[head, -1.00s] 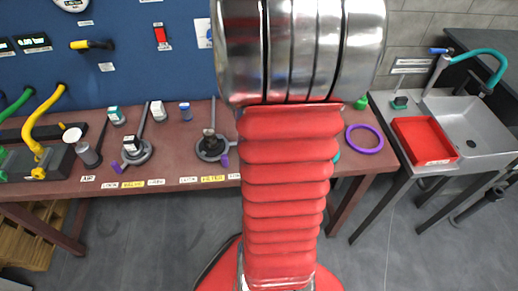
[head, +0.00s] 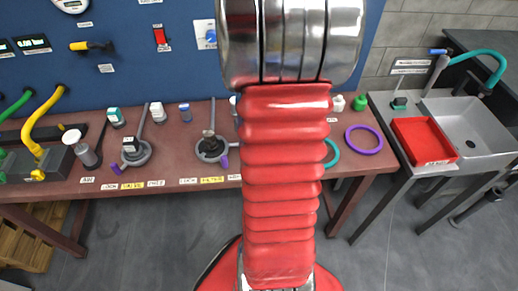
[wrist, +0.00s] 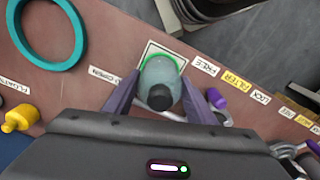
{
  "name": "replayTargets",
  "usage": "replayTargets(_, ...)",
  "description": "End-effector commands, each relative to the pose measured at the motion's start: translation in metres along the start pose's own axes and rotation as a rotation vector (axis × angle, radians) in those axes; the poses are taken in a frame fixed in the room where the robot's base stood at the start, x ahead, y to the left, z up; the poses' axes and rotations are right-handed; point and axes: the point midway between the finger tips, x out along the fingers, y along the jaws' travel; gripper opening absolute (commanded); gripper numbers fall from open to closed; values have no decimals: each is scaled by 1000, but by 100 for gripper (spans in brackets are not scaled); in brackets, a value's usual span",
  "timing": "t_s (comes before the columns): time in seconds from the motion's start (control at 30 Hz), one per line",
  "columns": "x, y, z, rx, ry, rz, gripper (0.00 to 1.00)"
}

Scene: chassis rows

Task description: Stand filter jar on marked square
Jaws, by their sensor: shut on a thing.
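The filter jar (wrist: 161,78), a grey-green rounded body with a dark end and a bright green rim, is between the purple fingers of my gripper (wrist: 162,100) in the wrist view. My gripper is shut on it. The marked square (wrist: 153,46), a white outline on the brown bench, shows around and behind the jar. The jar overlaps the square in this view; I cannot tell whether its base touches the bench. In the head view my red arm hides the gripper, jar and square.
A teal ring (wrist: 78,55) and a yellow fitting (wrist: 20,118) lie beside the square. On the bench (head: 75,192) stand round grey fixtures (head: 211,148), small capped bottles and a purple ring (head: 364,139). A sink with a red tray (head: 424,140) is at right.

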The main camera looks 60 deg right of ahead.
Motion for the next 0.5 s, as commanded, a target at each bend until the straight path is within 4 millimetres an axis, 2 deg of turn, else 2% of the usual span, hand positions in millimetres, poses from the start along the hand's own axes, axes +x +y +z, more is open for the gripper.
replayTargets(0.1, 2, 0, 0, 0, 0, 0, 26)
replayTargets(0.13, 2, 0, 0, 0, 0, 0, 51)
replayTargets(0.4, 2, 0, 0, -1, 0, 0, 69)
replayTargets(0.5, 2, 0, 0, -1, 0, 0, 69)
